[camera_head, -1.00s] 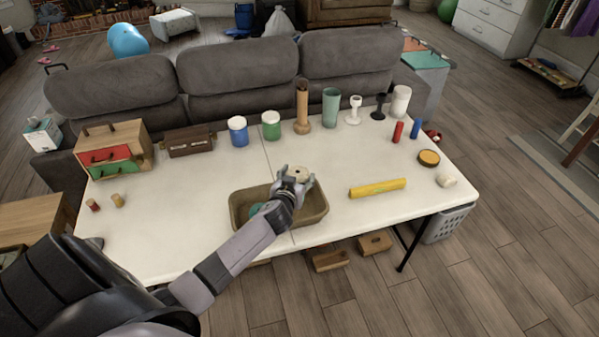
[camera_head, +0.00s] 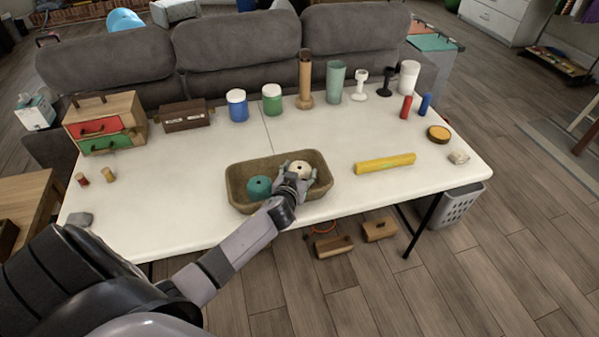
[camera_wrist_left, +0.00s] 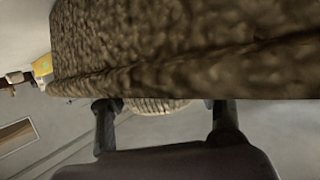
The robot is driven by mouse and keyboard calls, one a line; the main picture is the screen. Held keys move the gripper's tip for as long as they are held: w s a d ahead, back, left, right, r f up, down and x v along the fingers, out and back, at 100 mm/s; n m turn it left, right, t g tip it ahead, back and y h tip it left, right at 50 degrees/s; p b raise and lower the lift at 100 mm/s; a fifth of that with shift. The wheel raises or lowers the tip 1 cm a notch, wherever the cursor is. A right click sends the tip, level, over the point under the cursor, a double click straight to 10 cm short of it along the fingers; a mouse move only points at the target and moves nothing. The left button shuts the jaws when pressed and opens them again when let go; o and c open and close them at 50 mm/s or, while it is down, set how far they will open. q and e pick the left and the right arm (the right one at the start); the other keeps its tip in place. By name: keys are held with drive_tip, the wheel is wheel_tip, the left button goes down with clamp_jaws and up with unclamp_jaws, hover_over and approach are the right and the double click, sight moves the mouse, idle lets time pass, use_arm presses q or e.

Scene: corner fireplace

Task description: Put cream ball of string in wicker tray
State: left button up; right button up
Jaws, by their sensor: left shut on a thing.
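The cream ball of string (camera_head: 300,169) is a round cream spool with a dark hole in its top. My left gripper (camera_head: 296,178) is shut on it, inside the right half of the wicker tray's outline. The wicker tray (camera_head: 237,173) is a brown oval on the table's front middle. A teal ball of string (camera_head: 258,188) lies in its left half. In the left wrist view the tray's woven wall (camera_wrist_left: 180,45) fills the top, and a strip of the ball (camera_wrist_left: 155,106) shows between the fingers. I cannot tell whether the ball touches the tray floor.
A yellow cylinder (camera_head: 385,163) lies right of the tray. Blue (camera_head: 238,105) and green (camera_head: 272,99) lidded jars, a wooden vase (camera_head: 305,85) and a green one (camera_head: 335,82) stand behind. A small drawer cabinet (camera_head: 105,124) stands at left. The table left of the tray is mostly clear.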

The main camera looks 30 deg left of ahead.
use_arm(q)
drive_tip(key=o, duration=1.3)
drive_tip(key=shift+c, duration=0.2)
drive_tip(key=shift+s, duration=0.1)
